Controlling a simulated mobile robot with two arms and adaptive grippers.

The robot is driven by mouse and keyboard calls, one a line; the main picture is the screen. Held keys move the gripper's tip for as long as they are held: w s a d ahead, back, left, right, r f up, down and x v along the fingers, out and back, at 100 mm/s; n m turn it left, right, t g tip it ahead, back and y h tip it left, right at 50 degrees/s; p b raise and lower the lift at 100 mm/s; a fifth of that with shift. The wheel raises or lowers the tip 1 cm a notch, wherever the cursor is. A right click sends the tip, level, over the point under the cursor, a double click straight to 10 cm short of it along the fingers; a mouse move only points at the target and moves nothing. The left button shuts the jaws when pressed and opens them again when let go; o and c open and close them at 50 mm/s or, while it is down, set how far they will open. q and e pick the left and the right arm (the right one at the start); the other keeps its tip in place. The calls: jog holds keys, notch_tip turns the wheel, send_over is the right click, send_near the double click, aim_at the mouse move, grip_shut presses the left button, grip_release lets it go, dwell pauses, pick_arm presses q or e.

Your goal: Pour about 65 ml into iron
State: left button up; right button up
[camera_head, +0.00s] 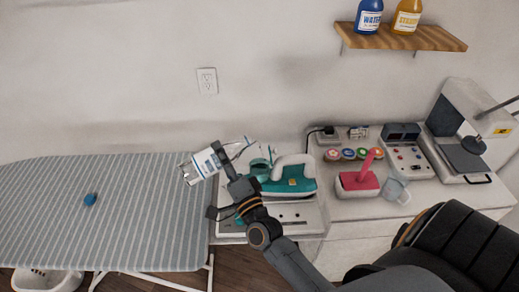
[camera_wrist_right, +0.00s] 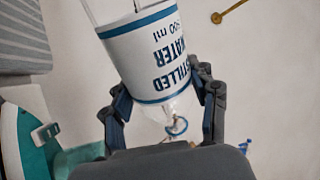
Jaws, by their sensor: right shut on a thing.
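My right gripper (camera_head: 232,170) is shut on a clear bottle (camera_head: 207,162) with a white and blue label. In the right wrist view the label of the bottle (camera_wrist_right: 153,55) reads "…STILLED WATER" and "500 ml", upside down. The bottle is tilted, its narrow end toward the right, near the iron. The teal iron (camera_head: 290,183) with a white handle rests on a white stand (camera_head: 300,218), right of the gripper. Part of the iron (camera_wrist_right: 35,140) shows at the left edge of the wrist view. I cannot tell whether liquid is flowing. My left gripper is out of view.
The striped ironing board (camera_head: 130,235) holds a small blue cap (camera_head: 90,199). A shelf (camera_head: 430,38) with bottles hangs above.

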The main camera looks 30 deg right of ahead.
notch_tip(320, 180, down, 2)
jog(key=n+y, duration=0.1)
jog(key=n, duration=0.2)
jog(key=shift+f+p, duration=0.1)
jog(key=shift+p, duration=0.2)
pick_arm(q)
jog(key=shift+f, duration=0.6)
pick_arm(e)
jog(key=shift+d+f+n, duration=0.2)
jog(key=shift+f+n, duration=0.45)
jog(key=shift+n, duration=0.35)
jog(key=shift+y, duration=0.4)
